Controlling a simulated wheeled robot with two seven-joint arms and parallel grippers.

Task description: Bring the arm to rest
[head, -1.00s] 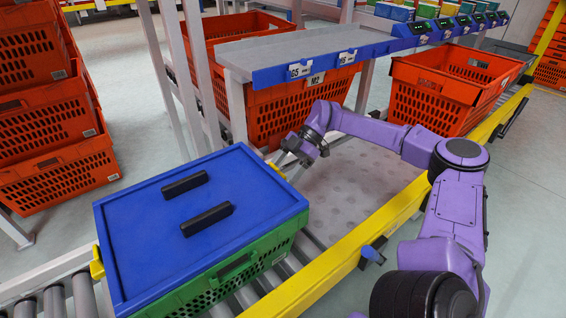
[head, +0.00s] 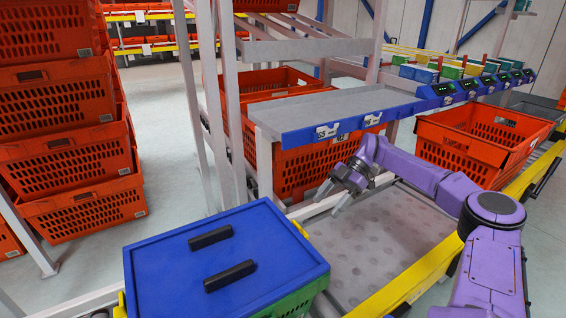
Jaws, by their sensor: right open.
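My right arm is purple and comes in from the lower right, bent at the elbow. Its gripper (head: 331,199) is open and empty, with its two fingers pointing down and left. It hangs over the conveyor, beyond the right back corner of a green tote (head: 292,303) with a blue lid (head: 162,262). Two black bars lie on the lid. The gripper looks apart from the lid. My left gripper is not in view.
An orange tote (head: 484,141) stands on the conveyor at the right. A grey shelf (head: 335,107) with a blue front edge is just behind the gripper, with orange totes below it. Stacked orange totes (head: 68,165) stand at the left. The yellow conveyor rail (head: 425,277) runs along the right.

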